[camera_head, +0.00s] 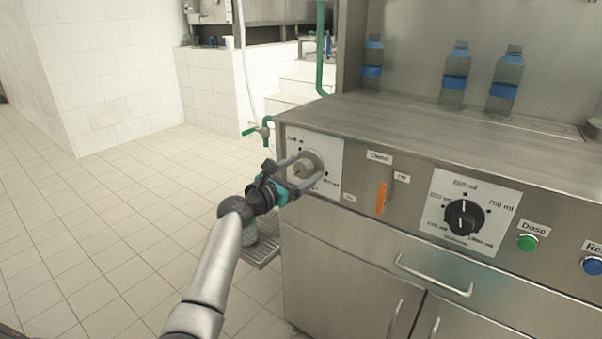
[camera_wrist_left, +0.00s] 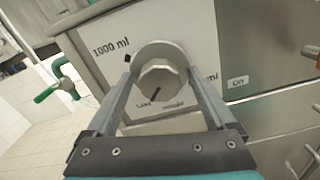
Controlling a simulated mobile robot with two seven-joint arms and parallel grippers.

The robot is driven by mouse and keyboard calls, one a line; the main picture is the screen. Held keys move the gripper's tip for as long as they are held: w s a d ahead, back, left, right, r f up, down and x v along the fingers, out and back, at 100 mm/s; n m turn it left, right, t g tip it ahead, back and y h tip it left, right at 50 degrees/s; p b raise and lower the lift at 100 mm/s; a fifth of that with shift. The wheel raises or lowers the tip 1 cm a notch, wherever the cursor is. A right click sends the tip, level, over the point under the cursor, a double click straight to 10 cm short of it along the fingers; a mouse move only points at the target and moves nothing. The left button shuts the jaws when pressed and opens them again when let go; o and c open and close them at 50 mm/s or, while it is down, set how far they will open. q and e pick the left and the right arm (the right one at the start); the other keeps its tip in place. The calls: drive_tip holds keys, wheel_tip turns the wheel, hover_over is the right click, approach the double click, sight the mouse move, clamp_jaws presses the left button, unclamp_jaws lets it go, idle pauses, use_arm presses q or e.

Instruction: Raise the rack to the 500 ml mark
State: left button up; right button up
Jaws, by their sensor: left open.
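The rack height knob (camera_head: 307,163) is a round grey metal dial on a white plate at the left of the steel machine's front. My left gripper (camera_head: 303,171) is open, its fingers on either side of the knob; I cannot tell if they touch it. In the left wrist view the knob (camera_wrist_left: 160,78) sits between the fingertips, its dark pointer line downward and slightly left. A "1000 ml" label is at upper left; the label at right is partly hidden by a finger. The slatted rack (camera_head: 262,254) is low at the machine's left side, partly behind my arm. My right gripper is out of view.
An orange lever (camera_head: 381,198), a black ml dial (camera_head: 464,217) and a green Dose button (camera_head: 527,243) are to the right. A green tap (camera_head: 262,130) juts out at the left corner. Several bottles stand on top. Tiled floor at left is clear.

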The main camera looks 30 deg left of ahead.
use_arm(q)
drive_tip(key=shift+c, duration=0.3)
drive_tip(key=c, duration=1.3)
